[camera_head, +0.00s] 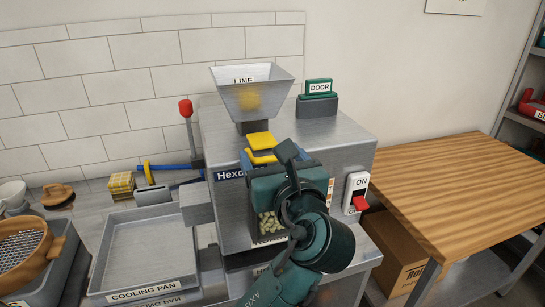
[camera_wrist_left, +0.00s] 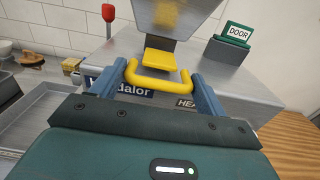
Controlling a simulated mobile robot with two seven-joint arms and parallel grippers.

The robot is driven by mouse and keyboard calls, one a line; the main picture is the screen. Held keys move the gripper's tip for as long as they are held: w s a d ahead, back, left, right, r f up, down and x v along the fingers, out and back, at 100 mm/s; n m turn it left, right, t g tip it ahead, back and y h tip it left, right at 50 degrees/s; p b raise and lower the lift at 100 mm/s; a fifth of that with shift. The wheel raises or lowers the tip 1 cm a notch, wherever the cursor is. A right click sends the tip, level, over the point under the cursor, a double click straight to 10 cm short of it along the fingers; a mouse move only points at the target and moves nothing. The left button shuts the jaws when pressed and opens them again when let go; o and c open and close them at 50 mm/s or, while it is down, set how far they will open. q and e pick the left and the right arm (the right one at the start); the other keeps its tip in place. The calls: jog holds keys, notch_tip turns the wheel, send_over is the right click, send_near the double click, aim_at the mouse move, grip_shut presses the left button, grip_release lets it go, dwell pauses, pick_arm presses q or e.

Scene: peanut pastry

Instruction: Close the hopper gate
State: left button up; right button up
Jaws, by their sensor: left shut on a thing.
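The metal hopper (camera_head: 252,92) stands on top of the machine, with a yellowish patch on its front. Its yellow gate plate (camera_head: 261,139) sticks out below the hopper toward me, and also shows in the left wrist view (camera_wrist_left: 158,61). The yellow gate handle (camera_wrist_left: 158,78) is a U-shaped bar in front of the plate. My left gripper (camera_head: 262,159) is shut on this handle, with a blue finger at each end of it in the left wrist view. My left arm covers part of the machine's front. My right gripper is not in view.
The grey machine (camera_head: 345,140) carries a green DOOR block (camera_head: 319,87) and a red ON switch (camera_head: 360,203). A red-knobbed lever (camera_head: 186,109) stands left of it. The cooling pan (camera_head: 150,250) lies at the left, and a wooden table (camera_head: 460,190) stands at the right.

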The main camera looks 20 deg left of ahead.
aim_at(265, 146)
pick_arm(q)
jog(key=c, duration=0.4)
jog(key=shift+o, duration=0.2)
jog(key=shift+w+a+r+p, duration=0.35)
jog(key=shift+w+p, duration=0.1)
jog(key=shift+p, duration=0.5)
jog(key=shift+w+a+f+p, duration=0.1)
jog(key=shift+w+a+p, duration=0.15)
jog(key=shift+w+p, duration=0.15)
jog(key=shift+w+a+f, duration=0.15)
jog(key=shift+w, duration=0.05)
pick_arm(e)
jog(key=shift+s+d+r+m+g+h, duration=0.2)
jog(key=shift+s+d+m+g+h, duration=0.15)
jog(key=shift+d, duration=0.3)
